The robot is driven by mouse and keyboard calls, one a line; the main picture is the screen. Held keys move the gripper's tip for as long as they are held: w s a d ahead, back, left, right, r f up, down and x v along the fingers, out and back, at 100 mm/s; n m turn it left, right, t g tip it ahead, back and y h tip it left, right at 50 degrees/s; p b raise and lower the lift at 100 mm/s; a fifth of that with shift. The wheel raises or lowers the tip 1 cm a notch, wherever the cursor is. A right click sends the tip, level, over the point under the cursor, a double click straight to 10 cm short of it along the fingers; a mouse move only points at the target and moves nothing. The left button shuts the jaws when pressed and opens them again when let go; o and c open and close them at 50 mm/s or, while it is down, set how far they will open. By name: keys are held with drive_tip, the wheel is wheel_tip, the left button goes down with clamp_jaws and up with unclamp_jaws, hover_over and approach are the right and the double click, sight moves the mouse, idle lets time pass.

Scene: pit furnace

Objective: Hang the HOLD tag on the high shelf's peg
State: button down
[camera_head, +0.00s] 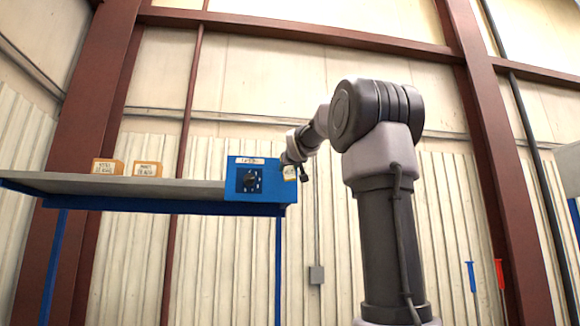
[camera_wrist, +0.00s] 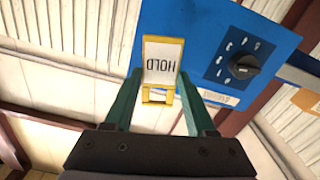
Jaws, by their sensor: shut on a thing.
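The HOLD tag (camera_wrist: 162,60) is a white card with a yellow frame, its word upside down in the wrist view. My gripper (camera_wrist: 160,80) is shut on it, with green fingers on either side of its yellow frame. The tag is in front of the blue dial panel (camera_wrist: 210,25) at the shelf's end. In the head view the tag (camera_head: 290,172) is a small pale patch at the panel's right edge, with my gripper (camera_head: 294,160) beside it. The high shelf (camera_head: 140,187) runs left from the panel. I cannot make out the peg; the tag or gripper may hide it.
The panel carries a black dial (camera_head: 250,181). Two orange-and-white labelled boxes (camera_head: 108,166) (camera_head: 147,169) stand on the shelf. A blue shelf leg (camera_head: 278,270) goes down below the panel. Blue (camera_head: 472,280) and red (camera_head: 500,275) handled rods stand at lower right.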

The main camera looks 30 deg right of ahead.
drive_tip(key=shift+f+x, duration=0.2)
drive_tip(key=shift+x, duration=1.85)
drive_tip(key=shift+w+d+f, duration=0.2)
drive_tip(key=shift+w+f, duration=0.25)
drive_tip(key=shift+w, duration=0.25)
drive_tip(key=shift+c, duration=0.7)
unclamp_jaws()
approach(288, 169)
drive_tip(key=shift+w+d+f, duration=0.2)
drive_tip(key=shift+w+f, duration=0.05)
drive_tip(key=shift+w, duration=0.35)
drive_tip(key=shift+w+d+f, duration=0.2)
drive_tip(key=shift+w+f, duration=0.05)
drive_tip(key=shift+w, duration=0.35)
